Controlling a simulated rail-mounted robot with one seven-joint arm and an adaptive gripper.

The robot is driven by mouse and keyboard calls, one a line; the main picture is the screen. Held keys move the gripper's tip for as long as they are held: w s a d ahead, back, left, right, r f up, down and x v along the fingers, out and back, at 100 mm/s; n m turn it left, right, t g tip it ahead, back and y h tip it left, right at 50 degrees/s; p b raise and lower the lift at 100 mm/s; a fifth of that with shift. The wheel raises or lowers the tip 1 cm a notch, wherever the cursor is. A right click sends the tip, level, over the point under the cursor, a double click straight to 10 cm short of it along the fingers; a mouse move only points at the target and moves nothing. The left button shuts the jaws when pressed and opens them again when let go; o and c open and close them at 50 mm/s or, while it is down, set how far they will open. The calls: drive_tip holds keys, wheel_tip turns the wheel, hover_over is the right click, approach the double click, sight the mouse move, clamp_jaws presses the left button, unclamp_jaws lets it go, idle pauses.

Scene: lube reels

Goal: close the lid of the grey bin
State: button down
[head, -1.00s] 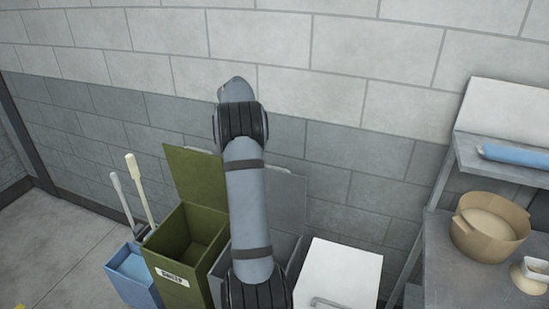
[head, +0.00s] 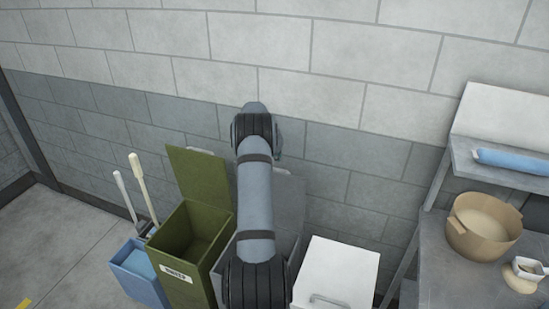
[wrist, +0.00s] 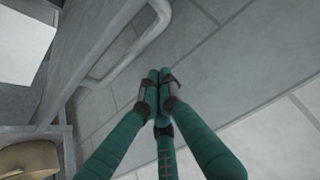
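The grey bin (head: 226,262) stands between the green bin and the white-topped bin, largely hidden behind my arm. Its grey lid (head: 290,203) is open, standing up near the wall. In the wrist view a grey edge with a looped handle bar (wrist: 132,62), apparently the lid's, runs along the upper left. My gripper (wrist: 161,78) shows teal fingers with their tips together and nothing visible between them. The tips appear beside the handle, against the wall behind; contact is unclear. In the head view my gripper is hidden behind my arm.
A green bin (head: 195,235) with an open lid stands left, beside a blue bucket (head: 140,278) with brushes. A white-topped bin (head: 340,270) with a handle stands right. A metal shelf (head: 445,250) holds a tan pot (head: 483,225). The block wall (head: 340,70) is close behind.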

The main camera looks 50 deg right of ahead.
drive_tip(key=shift+s+a+f, duration=0.15)
drive_tip(key=shift+a, duration=0.35)
drive_tip(key=shift+s+a+f, duration=0.15)
drive_tip(key=shift+a, duration=0.35)
drive_tip(key=shift+f, duration=0.1)
